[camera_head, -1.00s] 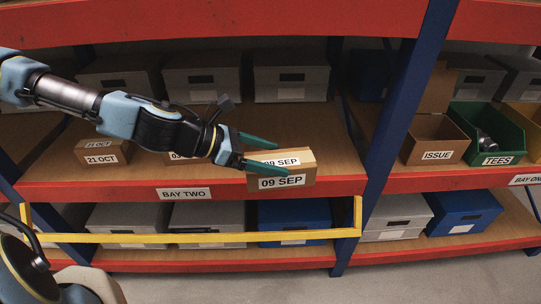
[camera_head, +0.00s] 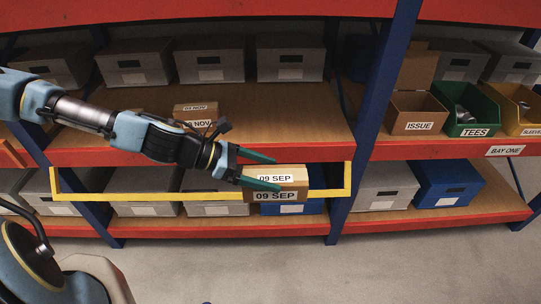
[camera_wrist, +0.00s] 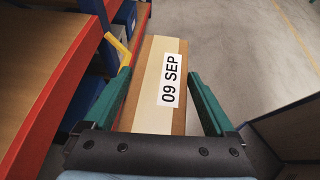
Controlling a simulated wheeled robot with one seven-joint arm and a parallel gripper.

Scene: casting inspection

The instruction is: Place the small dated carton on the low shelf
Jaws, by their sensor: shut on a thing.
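The small carton (camera_head: 276,173) is brown cardboard with white labels reading 09 SEP. My gripper (camera_head: 268,171) is shut on it, with green fingers along its sides. In the head view the carton hangs in front of the rack, just below the upper red shelf edge and in front of the yellow rail (camera_head: 150,196). In the wrist view the carton (camera_wrist: 158,85) lies between the two green fingers, its label sideways. The low shelf (camera_head: 215,226) has a red front edge and holds grey boxes and a blue box partly hidden behind the carton.
A carton marked NOV (camera_head: 196,113) stands on the upper shelf. A blue upright (camera_head: 378,110) divides the bays to the right of the carton. Grey box (camera_head: 384,186) and blue box (camera_head: 447,185) stand low in the right bay. Bare floor (camera_head: 420,265) lies in front.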

